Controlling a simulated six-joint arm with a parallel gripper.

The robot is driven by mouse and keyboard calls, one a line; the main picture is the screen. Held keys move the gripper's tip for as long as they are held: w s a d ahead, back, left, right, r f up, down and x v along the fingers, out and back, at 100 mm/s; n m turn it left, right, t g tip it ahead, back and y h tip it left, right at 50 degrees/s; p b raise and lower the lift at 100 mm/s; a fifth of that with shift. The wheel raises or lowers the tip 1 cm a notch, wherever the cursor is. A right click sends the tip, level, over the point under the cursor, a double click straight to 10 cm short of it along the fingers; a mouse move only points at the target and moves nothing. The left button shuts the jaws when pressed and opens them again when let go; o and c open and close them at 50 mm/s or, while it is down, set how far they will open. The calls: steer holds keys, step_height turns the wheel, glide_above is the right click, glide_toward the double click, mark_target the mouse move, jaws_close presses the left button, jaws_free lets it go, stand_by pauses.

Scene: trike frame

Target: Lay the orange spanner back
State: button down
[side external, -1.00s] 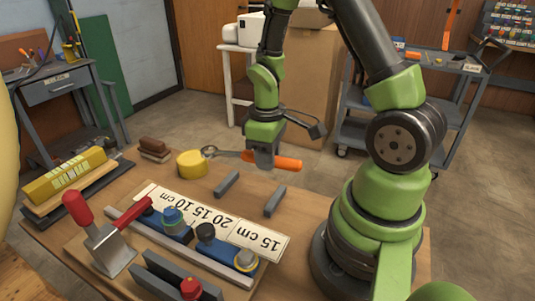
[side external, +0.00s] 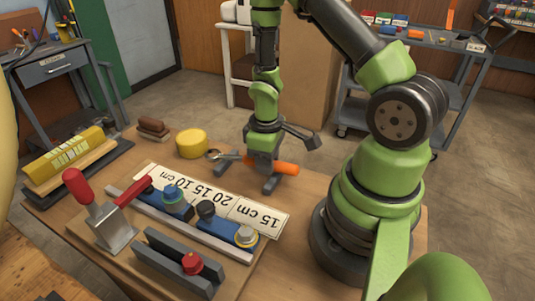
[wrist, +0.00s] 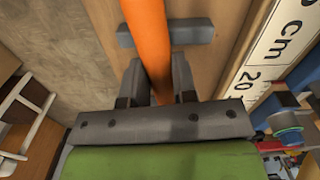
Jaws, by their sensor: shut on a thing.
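The orange spanner has an orange handle (side external: 286,168) and a grey metal head (side external: 214,155). My gripper (side external: 262,166) is shut on it near the inner end of the handle and points down. The spanner lies level across two grey rest blocks, the left one (side external: 222,172) and the right one (side external: 271,184). It is at or just above their tops; I cannot tell if it touches. In the wrist view the handle (wrist: 147,35) runs between my fingers (wrist: 157,88) and crosses over a grey block (wrist: 192,31). The head is hidden there.
A yellow round tub (side external: 192,143) stands just beyond the spanner's head. In front lie a white label strip (side external: 262,214), blue fixture parts (side external: 215,230) and a red-handled clamp (side external: 105,215). Bare wood shows right of the right block.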

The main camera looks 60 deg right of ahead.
steer(key=c, duration=0.8)
jaws_free()
steer(key=shift+r, duration=0.1)
step_height(320, 180, up, 10)
steer(key=shift+w+f, duration=0.1)
steer(key=shift+f, duration=0.05)
